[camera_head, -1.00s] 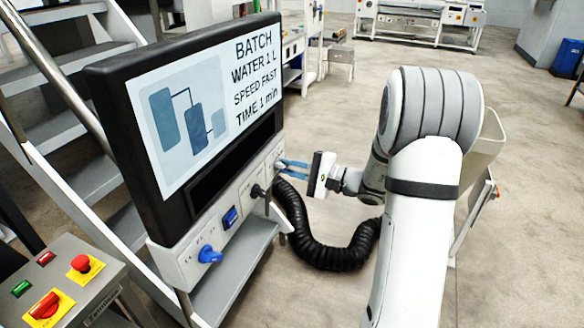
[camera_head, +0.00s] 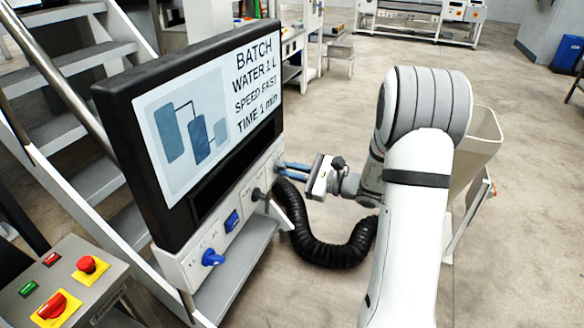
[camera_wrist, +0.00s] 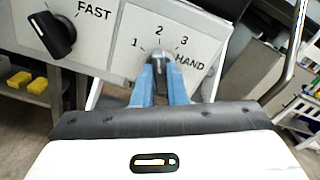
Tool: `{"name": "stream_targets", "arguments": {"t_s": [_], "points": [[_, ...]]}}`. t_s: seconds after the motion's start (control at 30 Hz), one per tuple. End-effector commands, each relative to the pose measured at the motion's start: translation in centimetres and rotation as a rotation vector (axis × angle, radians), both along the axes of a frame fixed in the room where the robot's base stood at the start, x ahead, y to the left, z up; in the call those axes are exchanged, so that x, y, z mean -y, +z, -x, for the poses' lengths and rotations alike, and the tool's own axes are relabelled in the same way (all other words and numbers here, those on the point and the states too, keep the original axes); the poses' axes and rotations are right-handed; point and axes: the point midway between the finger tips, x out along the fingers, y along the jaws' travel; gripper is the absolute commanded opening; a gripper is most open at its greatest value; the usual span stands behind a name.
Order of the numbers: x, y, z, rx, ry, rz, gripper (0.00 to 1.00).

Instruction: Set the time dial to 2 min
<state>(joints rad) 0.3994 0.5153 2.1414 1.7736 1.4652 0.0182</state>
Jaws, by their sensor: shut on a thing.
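The time dial (camera_wrist: 161,62) is a small dark knob on the light control panel, with the marks 1, 2, 3 and HAND around its upper side. My gripper (camera_wrist: 162,72) is shut on it, one blue finger on each side. The fingers hide much of the knob, and I cannot read its pointer with certainty. In the head view my gripper (camera_head: 280,168) reaches the far right end of the panel from the right; the dial is too small to make out there. The screen (camera_head: 205,112) reads BATCH, WATER 1 L, SPEED FAST, TIME 1 min.
A black speed knob (camera_wrist: 52,35) marked FAST sits left of the time dial. The panel also carries a blue knob (camera_head: 212,257) and a blue switch (camera_head: 232,221). A black corrugated hose (camera_head: 325,246) hangs below my gripper. Metal stairs (camera_head: 75,150) stand behind the screen.

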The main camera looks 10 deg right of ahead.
Motion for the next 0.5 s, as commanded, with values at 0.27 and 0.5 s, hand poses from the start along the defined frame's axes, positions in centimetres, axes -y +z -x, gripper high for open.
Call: {"name": "stream_targets", "arguments": {"t_s": [0.27,0.5], "points": [[-0.04,-0.08,0.03,-0.05,0.001,-0.034,0.0],[-0.05,-0.12,0.05,-0.054,0.001,-0.037,0.0]]}}
